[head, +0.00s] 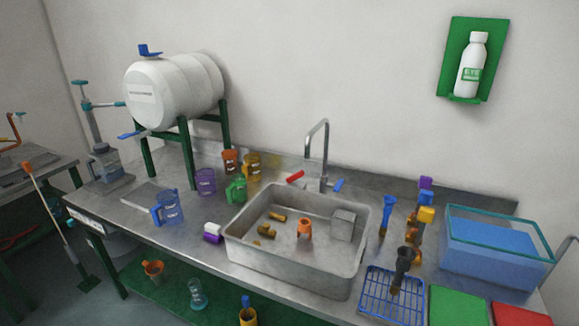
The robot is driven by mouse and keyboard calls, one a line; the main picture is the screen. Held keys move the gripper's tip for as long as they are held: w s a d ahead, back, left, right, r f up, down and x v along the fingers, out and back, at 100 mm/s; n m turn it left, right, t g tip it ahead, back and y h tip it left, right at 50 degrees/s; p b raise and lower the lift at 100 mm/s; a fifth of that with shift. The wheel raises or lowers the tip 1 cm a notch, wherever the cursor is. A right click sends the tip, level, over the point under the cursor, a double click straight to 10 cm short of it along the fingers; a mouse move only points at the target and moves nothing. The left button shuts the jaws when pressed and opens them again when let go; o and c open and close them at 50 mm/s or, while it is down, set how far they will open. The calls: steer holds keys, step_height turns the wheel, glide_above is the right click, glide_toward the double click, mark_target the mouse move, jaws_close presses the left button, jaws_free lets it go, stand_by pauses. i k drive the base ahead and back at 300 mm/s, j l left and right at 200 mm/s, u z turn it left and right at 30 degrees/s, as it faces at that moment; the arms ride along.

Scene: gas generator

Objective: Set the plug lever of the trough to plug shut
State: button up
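A clear box-shaped tank with a teal rim (507,222) and blue contents stands at the right end of the bench. A grey metal basin (262,262) is sunk into the bench in the middle. I cannot tell for sure which of these is the trough. A red lever (295,176) and a blue lever (338,185) sit beside the tall tap (324,150) behind the basin. No lever clearly marked as a plug lever shows, and its setting cannot be read. My gripper is not in view.
The basin holds an orange-brown cup (304,228), a grey block (343,225) and small brown pieces. Coloured jugs, including a blue one (170,209), stand left of it. A blue wire rack (377,300) and green mat (457,306) lie at the front right. A white barrel (180,88) stands back left.

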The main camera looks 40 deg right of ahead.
mark_target(299, 174)
steer(key=i+j+z, duration=0.2)
steer(key=i+j, duration=0.35)
steer(key=i, duration=0.3)
steer(key=i+j+z, duration=0.15)
steer(key=i+j, duration=0.55)
steer(key=i, duration=0.15)
